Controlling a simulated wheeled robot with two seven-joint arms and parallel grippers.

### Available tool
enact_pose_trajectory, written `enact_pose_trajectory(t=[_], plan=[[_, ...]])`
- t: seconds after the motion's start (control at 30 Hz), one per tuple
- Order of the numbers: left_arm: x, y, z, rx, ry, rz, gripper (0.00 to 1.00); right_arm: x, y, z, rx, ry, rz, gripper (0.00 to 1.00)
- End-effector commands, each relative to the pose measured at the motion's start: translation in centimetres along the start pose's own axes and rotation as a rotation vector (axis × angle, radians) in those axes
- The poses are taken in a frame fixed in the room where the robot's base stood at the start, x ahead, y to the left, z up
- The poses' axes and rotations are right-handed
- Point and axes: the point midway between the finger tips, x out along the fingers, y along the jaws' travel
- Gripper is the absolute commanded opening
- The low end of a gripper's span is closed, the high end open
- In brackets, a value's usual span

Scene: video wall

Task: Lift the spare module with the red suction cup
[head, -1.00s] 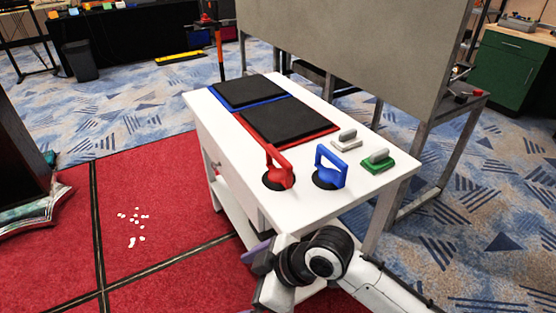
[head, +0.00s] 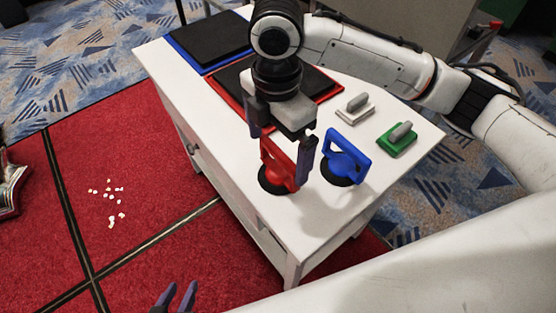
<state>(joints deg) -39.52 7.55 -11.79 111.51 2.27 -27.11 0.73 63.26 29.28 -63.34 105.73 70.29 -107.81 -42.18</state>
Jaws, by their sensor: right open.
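The red suction cup (head: 277,168) stands on the white cabinet top, its black pad down and its red handle raised. My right gripper (head: 279,160) is open above it, one finger on each side of the handle; contact is not clear. A black module in a red frame (head: 328,83) lies flat behind, partly hidden by my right gripper and arm. Another black module in a blue frame (head: 208,40) lies to its left. Which is the spare I cannot tell. My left gripper (head: 178,297) shows only its fingertips at the bottom edge, apart and empty.
A blue suction cup (head: 345,160) stands close right of the red one. A white block with a grey handle (head: 356,107) and a green one (head: 397,138) lie further right. The white cabinet (head: 300,228) has free top at its front edge. Small white pieces (head: 112,205) lie on the red carpet.

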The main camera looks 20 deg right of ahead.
Motion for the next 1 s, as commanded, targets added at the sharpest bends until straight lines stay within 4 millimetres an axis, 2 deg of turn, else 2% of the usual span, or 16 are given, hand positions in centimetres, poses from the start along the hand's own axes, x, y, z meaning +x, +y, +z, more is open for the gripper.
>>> enact_pose_trajectory(t=[0.43,0.57,0.77,1.0], plan=[[0.3,0.1,-0.1,0.004,0.008,0.002,0.31,5.8,0.0,0.7,0.002,0.001,0.001,1.00],[0.3,0.1,-0.4,0.005,0.015,0.002,0.31,6.6,0.1,0.7,0.001,0.001,0.002,1.00],[0.4,0.0,-1.0,0.007,0.025,0.001,0.31,6.6,0.1,0.7,0.001,0.001,0.003,1.00],[0.4,0.0,-1.0,0.005,0.025,0.000,0.31,6.6,0.1,0.7,0.002,0.001,0.003,0.61]])
